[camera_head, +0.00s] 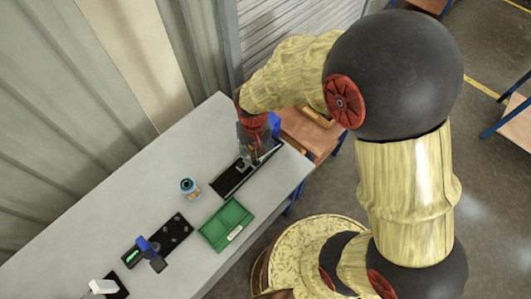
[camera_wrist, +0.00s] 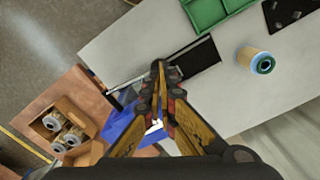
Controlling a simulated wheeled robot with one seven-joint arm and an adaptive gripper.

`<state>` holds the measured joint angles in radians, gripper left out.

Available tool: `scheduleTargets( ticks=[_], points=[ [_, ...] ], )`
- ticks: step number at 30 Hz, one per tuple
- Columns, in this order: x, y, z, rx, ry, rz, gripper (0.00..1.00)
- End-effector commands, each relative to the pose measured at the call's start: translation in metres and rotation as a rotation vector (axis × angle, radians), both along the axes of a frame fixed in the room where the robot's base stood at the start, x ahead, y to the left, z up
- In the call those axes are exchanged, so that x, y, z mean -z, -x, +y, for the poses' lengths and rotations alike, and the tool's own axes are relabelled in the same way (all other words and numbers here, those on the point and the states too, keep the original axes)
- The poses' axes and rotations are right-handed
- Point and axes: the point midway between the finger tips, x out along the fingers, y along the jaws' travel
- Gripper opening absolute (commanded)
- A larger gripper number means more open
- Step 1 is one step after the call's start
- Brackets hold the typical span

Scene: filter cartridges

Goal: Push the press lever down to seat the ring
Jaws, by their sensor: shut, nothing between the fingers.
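My gripper (camera_wrist: 159,70) is shut and empty, pointing down over the right end of a long black base (camera_head: 232,180) with a pale strip along it. The base also shows in the wrist view (camera_wrist: 203,56), partly behind my fingers. I cannot clearly make out a press lever; my gripper hides much of that end, and contact cannot be told. A tan filter cartridge with a teal ring on top (camera_head: 190,187) stands upright on the table, apart from the base. The cartridge also shows in the wrist view (camera_wrist: 255,60).
A green tray (camera_head: 228,224) lies at the table's front edge. A black plate with holes (camera_head: 176,231), a blue and black device (camera_head: 147,250) and a white object (camera_head: 103,286) are farther left. A blue item (camera_wrist: 125,128) and a wooden box of cartridges (camera_wrist: 62,128) lie beyond the table end.

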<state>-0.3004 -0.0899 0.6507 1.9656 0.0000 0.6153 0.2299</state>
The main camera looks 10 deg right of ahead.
Motion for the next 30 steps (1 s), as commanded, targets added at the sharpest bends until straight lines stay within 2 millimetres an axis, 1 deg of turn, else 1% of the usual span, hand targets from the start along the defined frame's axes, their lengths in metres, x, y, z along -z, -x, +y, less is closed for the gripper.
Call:
scheduleTargets(
  ticks=[7, 30],
  points=[
    [0.004, 0.0, 0.0, 0.0, 0.0, 0.0, 0.0],
    [0.035, 0.0, 0.0, 0.0, 0.0, 0.0, 0.0]
  ],
)
